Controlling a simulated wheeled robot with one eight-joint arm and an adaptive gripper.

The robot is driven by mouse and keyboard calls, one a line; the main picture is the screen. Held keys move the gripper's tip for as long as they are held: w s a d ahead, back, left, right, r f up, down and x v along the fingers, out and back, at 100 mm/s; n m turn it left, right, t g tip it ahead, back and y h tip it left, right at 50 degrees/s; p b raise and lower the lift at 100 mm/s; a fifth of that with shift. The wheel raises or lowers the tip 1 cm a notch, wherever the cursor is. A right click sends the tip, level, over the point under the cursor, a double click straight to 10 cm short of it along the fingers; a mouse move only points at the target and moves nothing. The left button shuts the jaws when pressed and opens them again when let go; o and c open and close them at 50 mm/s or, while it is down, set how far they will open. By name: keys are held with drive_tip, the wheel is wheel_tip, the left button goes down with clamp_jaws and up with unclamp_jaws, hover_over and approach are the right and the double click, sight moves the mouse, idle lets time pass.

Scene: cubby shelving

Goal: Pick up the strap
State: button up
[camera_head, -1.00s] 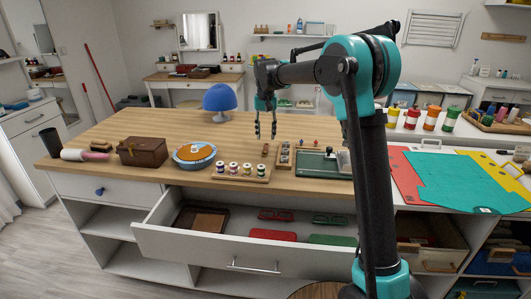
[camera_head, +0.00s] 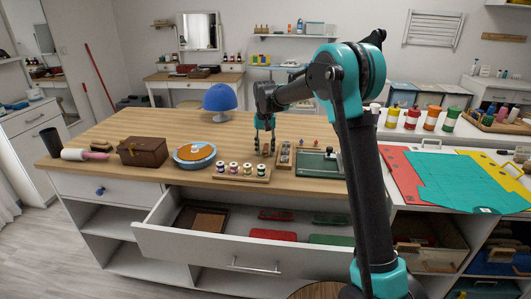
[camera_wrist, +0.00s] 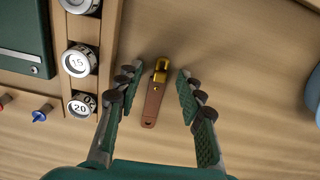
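The strap (camera_wrist: 152,103) is a short brown leather strip with a brass buckle at one end. It lies on the wooden tabletop. In the wrist view it sits between the two fingers of my gripper (camera_wrist: 158,90), with space on both sides. The fingers are spread and hold nothing. In the head view my gripper (camera_head: 265,146) points down over the table, and its fingers largely hide the strap (camera_head: 265,152). I cannot tell the exact height of the fingertips above the tabletop.
A wooden rack of numbered weights (camera_wrist: 81,60) and a green case (camera_wrist: 24,38) lie close by on one side. Small jars on a wooden block (camera_head: 240,173) and a blue round dish (camera_head: 194,156) stand left. The drawer (camera_head: 250,245) below is open.

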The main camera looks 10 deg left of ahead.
clamp_jaws()
drive_tip(key=shift+r, duration=0.1)
